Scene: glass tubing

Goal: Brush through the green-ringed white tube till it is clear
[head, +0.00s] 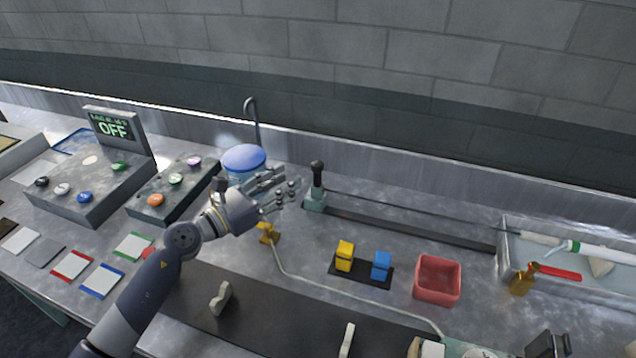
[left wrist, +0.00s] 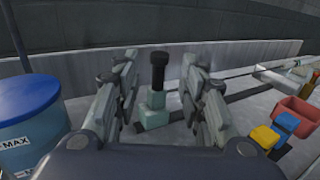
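The white tube with a green ring (head: 600,252) lies across the clear tray at the right of the head view. A thin dark rod (head: 420,214) runs from a pale green carriage (head: 314,201) with an upright black knob (head: 317,175) toward a white piece (head: 540,238) beside the tube's near end. Whether the white piece is inside the tube I cannot tell. My left gripper (head: 286,188) is open and empty, just left of the carriage. In the left wrist view the black knob (left wrist: 158,62) stands between the open fingers, apparently beyond them. I cannot make out my right gripper.
A blue-lidded tub (head: 244,158) stands close behind my left gripper. A dark rail (head: 400,229) runs right from the carriage to the clear tray (head: 507,262). Yellow and blue blocks (head: 381,263), a red bin (head: 437,280) and an amber bottle (head: 522,281) stand in front.

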